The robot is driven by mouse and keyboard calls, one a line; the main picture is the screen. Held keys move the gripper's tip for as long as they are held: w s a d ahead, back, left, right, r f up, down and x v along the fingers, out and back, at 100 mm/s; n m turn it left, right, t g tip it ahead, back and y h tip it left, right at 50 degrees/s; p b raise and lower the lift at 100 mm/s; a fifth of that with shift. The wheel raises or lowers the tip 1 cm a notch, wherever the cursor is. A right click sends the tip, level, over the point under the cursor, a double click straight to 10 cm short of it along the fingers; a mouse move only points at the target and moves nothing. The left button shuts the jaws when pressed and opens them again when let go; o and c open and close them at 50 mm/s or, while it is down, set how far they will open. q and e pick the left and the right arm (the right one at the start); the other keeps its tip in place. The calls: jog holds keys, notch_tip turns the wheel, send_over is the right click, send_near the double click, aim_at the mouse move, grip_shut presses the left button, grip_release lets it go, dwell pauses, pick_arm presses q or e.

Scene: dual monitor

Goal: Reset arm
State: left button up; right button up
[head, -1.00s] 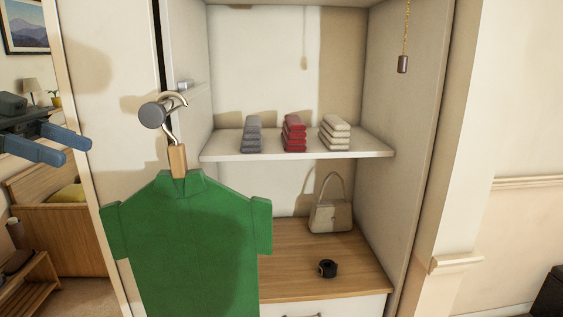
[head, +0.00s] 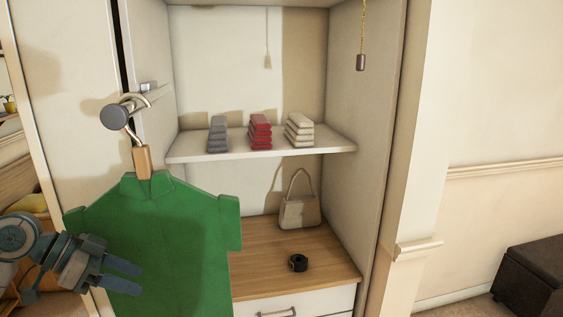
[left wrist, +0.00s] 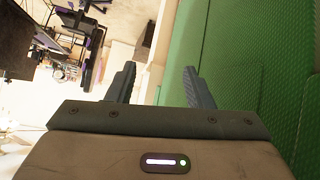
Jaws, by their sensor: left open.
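My left gripper (head: 124,277) is open in the head view, in front of the lower left part of a green shirt (head: 185,235). The shirt hangs from a wooden hanger (head: 142,162) on a metal hook at the closet's left side. In the left wrist view the two fingers of the left gripper (left wrist: 158,85) stand apart with nothing between them. The green shirt (left wrist: 265,80) fills the right side there, close beside the right finger. I cannot tell whether they touch. My right gripper is in neither view.
The closet shelf (head: 320,146) holds grey, red and cream folded stacks. A pull cord (head: 361,62) hangs at the upper right. A dark ottoman (head: 545,280) is at far right.

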pick_arm(q)
jog(key=s+d+f+n+y, duration=0.2)
jog(key=s+d+f, duration=0.15)
jog(key=f, duration=0.75)
jog(key=s+d+f+n+y, duration=0.2)
jog(key=s+f, duration=0.2)
jog(key=f, duration=0.8)
jog(key=s+a+f+n+y, duration=0.1)
jog(key=s+f+n+y, duration=0.25)
jog(key=s, duration=0.45)
jog(key=s+a+f+n+y, duration=0.1)
jog(key=s+f+n+y, duration=0.15)
jog(key=s+f, duration=0.4)
jog(key=s+a+f+g, duration=0.1)
jog(key=a+f, duration=0.1)
jog(key=f, duration=1.3)
jog(key=s+a+f+g, duration=0.1)
jog(key=f, duration=1.3)
jog(key=s+a+f, duration=0.1)
jog(key=s+f, duration=1.8)
jog(key=shift+f+n+g, duration=0.2)
jog(key=shift+n+g, duration=0.2)
